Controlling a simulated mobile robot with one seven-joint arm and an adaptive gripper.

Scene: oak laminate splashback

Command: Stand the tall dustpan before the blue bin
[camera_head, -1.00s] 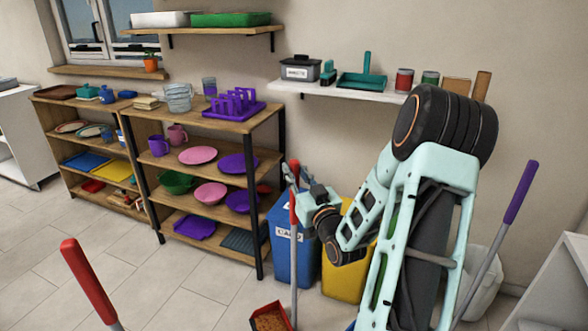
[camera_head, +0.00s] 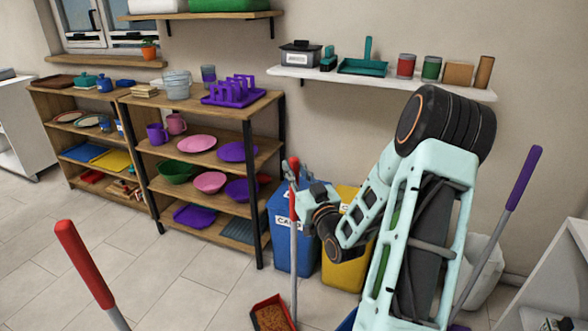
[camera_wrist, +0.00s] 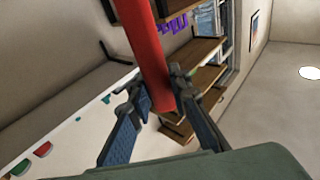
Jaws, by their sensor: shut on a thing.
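The tall dustpan has a red pan (camera_head: 258,309) with brown debris in it, a grey pole (camera_head: 294,255) and a red grip. It stands upright or nearly so in front of the blue bin (camera_head: 283,243), whose white label is partly covered. My gripper (camera_head: 293,174) is shut on the dustpan's red grip near its top. The wrist view shows both fingers (camera_wrist: 160,103) closed around the red grip (camera_wrist: 148,55). The pan's lower edge is near the picture's bottom, and I cannot tell whether it touches the floor.
A yellow bin (camera_head: 345,272) stands right of the blue one, partly behind my arm. A wooden shelf unit (camera_head: 258,200) is to the left. Another red handle (camera_head: 82,262) rises front left, and a purple handle (camera_head: 524,178) at right. Floor (camera_head: 190,285) lies open left of the pan.

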